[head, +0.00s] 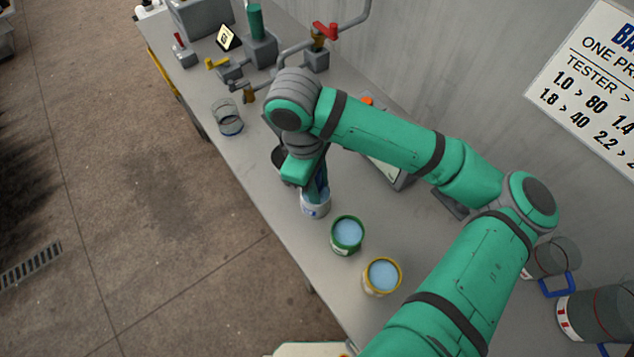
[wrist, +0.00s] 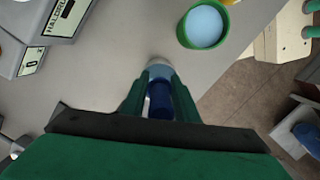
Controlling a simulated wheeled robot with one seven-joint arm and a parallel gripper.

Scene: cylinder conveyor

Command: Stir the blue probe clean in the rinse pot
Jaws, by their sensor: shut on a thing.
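My gripper (wrist: 160,98) is shut on the blue probe (wrist: 159,100), whose dark blue body shows between the two green fingers in the wrist view. In the head view the gripper points down over a white pot with a blue mark (head: 316,206). The probe's lower end is hidden there by the fingers and the pot rim, so I cannot tell how deep it is. A green-rimmed pot (head: 347,235) of light blue liquid stands beside the white pot, and a yellow-rimmed pot (head: 382,276) of similar liquid stands beyond it. Which pot is the rinse pot is not readable.
A grey meter (wrist: 50,20) with a label stands behind the pots, by the wall. An empty glass jar (head: 228,118) stands near the bench's left edge. Pipes and valves (head: 300,55) fill the far end. Large jars (head: 595,312) stand at the right.

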